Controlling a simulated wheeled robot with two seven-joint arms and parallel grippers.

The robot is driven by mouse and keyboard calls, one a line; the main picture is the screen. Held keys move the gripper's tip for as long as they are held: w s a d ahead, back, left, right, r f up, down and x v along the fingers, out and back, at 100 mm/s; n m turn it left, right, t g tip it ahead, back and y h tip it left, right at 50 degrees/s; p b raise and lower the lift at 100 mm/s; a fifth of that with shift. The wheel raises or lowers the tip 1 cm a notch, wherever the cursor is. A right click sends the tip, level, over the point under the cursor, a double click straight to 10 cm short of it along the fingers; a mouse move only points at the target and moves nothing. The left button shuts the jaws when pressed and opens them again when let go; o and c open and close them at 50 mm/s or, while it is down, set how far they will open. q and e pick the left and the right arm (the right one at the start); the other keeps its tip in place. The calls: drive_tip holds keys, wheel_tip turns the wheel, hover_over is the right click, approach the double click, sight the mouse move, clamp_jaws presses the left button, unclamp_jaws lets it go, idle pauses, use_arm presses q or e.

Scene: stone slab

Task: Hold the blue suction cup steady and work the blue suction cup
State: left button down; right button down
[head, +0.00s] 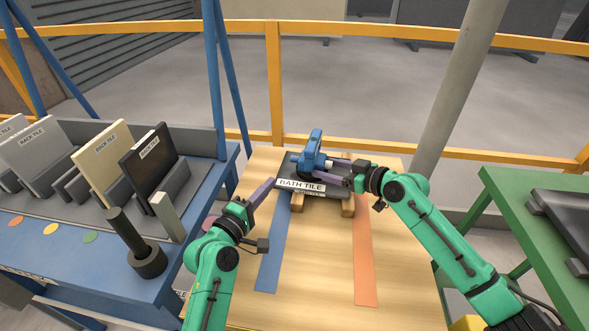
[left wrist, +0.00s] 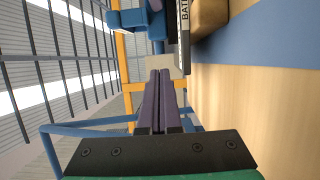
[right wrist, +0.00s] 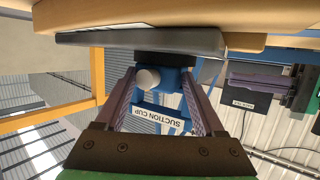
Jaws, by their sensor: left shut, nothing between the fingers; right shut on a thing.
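The blue suction cup (head: 313,150) stands on a dark slab labelled BATH TILE (head: 304,190). The slab rests on wooden blocks on the table. My right gripper (head: 335,170) is shut on the suction cup from the right. In the right wrist view the cup's blue body (right wrist: 172,90), a pale round knob and a SUCTION CUP label show between the fingers (right wrist: 168,100). My left gripper (head: 266,190) is shut and empty, left of the slab's near corner and apart from the cup. Its closed fingers (left wrist: 158,85) point toward the cup and slab in the left wrist view.
A blue bench (head: 200,210) at left holds several tiles in a rack and a dark cylindrical tool (head: 140,250). A green table (head: 515,215) stands at right. Blue (head: 273,255) and orange (head: 364,265) strips lie on the wooden table. Its near middle is clear.

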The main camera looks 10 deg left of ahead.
use_arm(q)
drive_tip(key=v, duration=1)
drive_tip(key=shift+s+a+f, duration=0.1)
drive_tip(key=shift+s+a, duration=0.15)
drive_tip(key=shift+s, duration=0.05)
drive_tip(key=shift+s+a, duration=0.15)
drive_tip(key=shift+s, duration=0.5)
use_arm(e)
unclamp_jaws()
drive_tip(key=v, duration=1.2)
